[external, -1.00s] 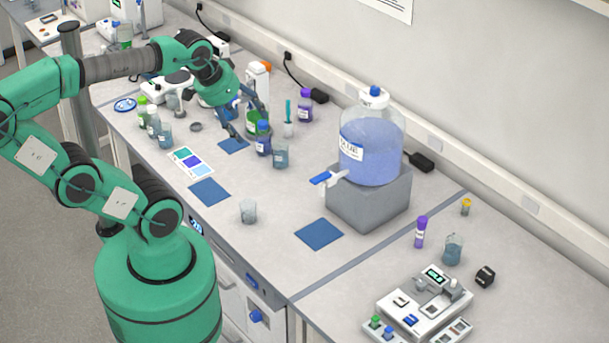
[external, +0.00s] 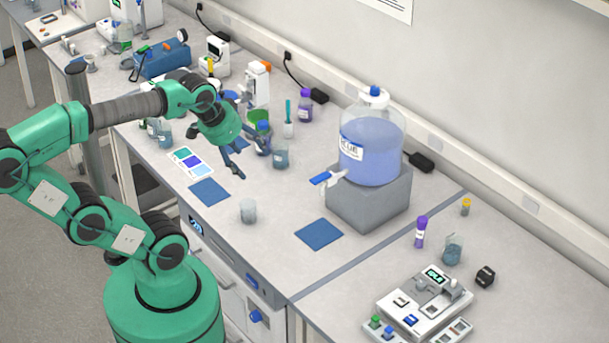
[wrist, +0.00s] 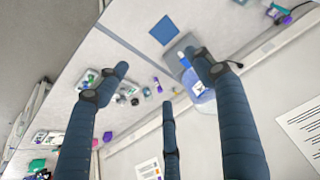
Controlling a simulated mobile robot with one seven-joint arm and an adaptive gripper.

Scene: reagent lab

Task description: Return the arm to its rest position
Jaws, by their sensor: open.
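My green arm reaches from the left over the bench in the external view.
A large blue carboy (external: 371,145) stands on a grey block (external: 369,202) to the right. A small beaker (external: 248,211) and blue mats (external: 319,234) are on the bench's near side. An instrument (external: 425,300) sits at the front right. A blue case (external: 161,60) lies behind the arm.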

